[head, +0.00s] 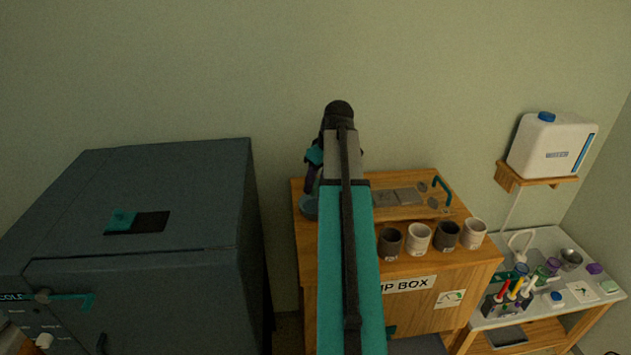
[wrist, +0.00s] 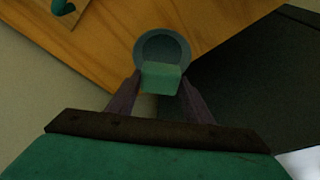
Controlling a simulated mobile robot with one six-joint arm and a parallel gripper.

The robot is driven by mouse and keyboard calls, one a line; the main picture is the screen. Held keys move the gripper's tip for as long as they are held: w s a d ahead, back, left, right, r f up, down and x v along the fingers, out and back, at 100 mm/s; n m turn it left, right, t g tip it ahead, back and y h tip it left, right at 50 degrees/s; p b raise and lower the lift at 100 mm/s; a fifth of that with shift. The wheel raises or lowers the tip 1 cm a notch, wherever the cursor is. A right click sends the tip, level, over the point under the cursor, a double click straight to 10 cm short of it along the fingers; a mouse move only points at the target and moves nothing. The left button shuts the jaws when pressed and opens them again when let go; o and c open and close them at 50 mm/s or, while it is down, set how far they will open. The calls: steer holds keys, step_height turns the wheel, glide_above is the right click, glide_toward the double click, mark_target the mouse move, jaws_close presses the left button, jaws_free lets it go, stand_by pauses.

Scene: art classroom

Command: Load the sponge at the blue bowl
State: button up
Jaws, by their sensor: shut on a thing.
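A pale green block, which looks like the sponge (wrist: 161,80), is between the fingertips of my gripper (wrist: 160,85) in the wrist view. My gripper is shut on it. Just beyond it is a round blue-grey bowl (wrist: 140,52) near the edge of a wooden top; the block overlaps its near rim in the picture. I cannot tell whether the block touches the bowl. In the head view the bowl (head: 308,208) shows at the left corner of the wooden box top, partly behind my arm, with my gripper (head: 311,182) above it. The sponge is not clear there.
The wooden damp box (head: 470,258) carries several cups (head: 418,237) and a tray of flat pieces (head: 395,197). A large dark kiln-like cabinet (head: 150,200) stands left, beyond a narrow gap. A cluttered white table (head: 545,240) stands right, below a white water container (head: 550,147).

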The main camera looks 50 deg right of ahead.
steer(key=shift+f+b, duration=1.55)
steer(key=shift+f, duration=1.15)
steer(key=shift+f, duration=0.55)
steer(key=shift+r, duration=0.15)
steer(key=shift+r+p, duration=2)
steer(key=shift+r, duration=1.4)
